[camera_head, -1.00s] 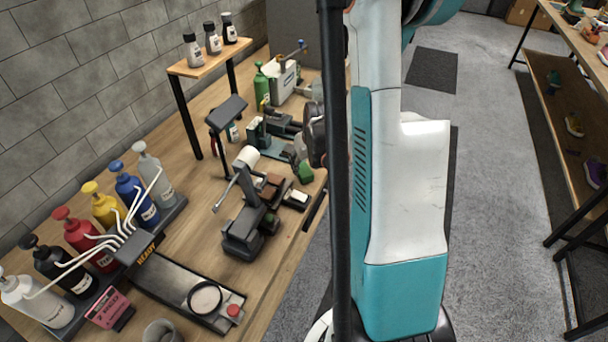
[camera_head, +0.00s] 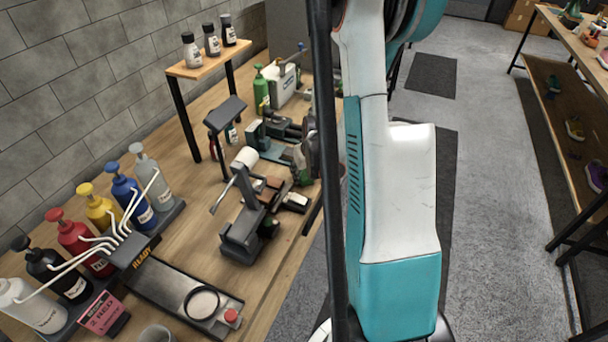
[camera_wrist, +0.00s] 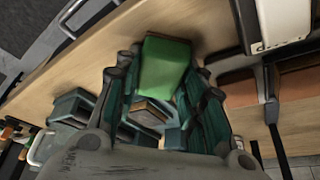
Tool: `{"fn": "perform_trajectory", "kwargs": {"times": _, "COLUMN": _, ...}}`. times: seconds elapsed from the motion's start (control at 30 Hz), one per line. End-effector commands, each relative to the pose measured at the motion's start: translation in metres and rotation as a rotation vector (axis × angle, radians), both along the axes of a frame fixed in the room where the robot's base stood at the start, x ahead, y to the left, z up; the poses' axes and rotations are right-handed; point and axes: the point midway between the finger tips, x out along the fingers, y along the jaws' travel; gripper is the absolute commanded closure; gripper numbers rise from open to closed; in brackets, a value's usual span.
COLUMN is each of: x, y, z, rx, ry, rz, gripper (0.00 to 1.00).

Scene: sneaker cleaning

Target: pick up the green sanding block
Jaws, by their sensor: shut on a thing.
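The green sanding block (camera_wrist: 163,64) shows bright green between the fingers of my gripper (camera_wrist: 160,80) in the wrist view. The fingers are shut on it from both sides. A brown strip shows along its top edge. In the head view my gripper (camera_head: 301,164) is at the right edge of the workbench, partly behind a dark pole, and the block is hard to make out there.
The wooden workbench (camera_head: 185,235) holds a grey stand with a white roller (camera_head: 245,158), a row of pump bottles (camera_head: 125,187) and a green bottle (camera_head: 261,90). Brown blocks (camera_wrist: 150,110) lie beyond my fingers in the wrist view. A shelf stands at the right.

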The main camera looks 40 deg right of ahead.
Motion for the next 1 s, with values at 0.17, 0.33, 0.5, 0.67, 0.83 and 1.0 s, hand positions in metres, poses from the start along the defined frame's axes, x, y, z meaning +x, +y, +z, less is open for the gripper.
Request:
{"fn": "perform_trajectory", "kwargs": {"times": 0.17, "x": 0.0, "y": 0.0, "z": 0.006, "rx": 0.0, "ry": 0.0, "rz": 0.0, "gripper": 0.91}}
{"fn": "perform_trajectory", "kwargs": {"times": 0.33, "x": 0.0, "y": 0.0, "z": 0.026, "rx": 0.0, "ry": 0.0, "rz": 0.0, "gripper": 0.91}}
{"fn": "perform_trajectory", "kwargs": {"times": 0.5, "x": 0.0, "y": 0.0, "z": 0.064, "rx": 0.0, "ry": 0.0, "rz": 0.0, "gripper": 0.91}}
{"fn": "perform_trajectory", "kwargs": {"times": 0.67, "x": -0.001, "y": 0.0, "z": 0.111, "rx": 0.0, "ry": 0.0, "rz": 0.0, "gripper": 0.91}}
{"fn": "perform_trajectory", "kwargs": {"times": 0.83, "x": -0.001, "y": 0.0, "z": 0.153, "rx": 0.0, "ry": 0.0, "rz": 0.0, "gripper": 0.91}}
{"fn": "perform_trajectory", "kwargs": {"times": 1.0, "x": 0.0, "y": 0.0, "z": 0.182, "rx": 0.0, "ry": 0.0, "rz": 0.0, "gripper": 0.91}}
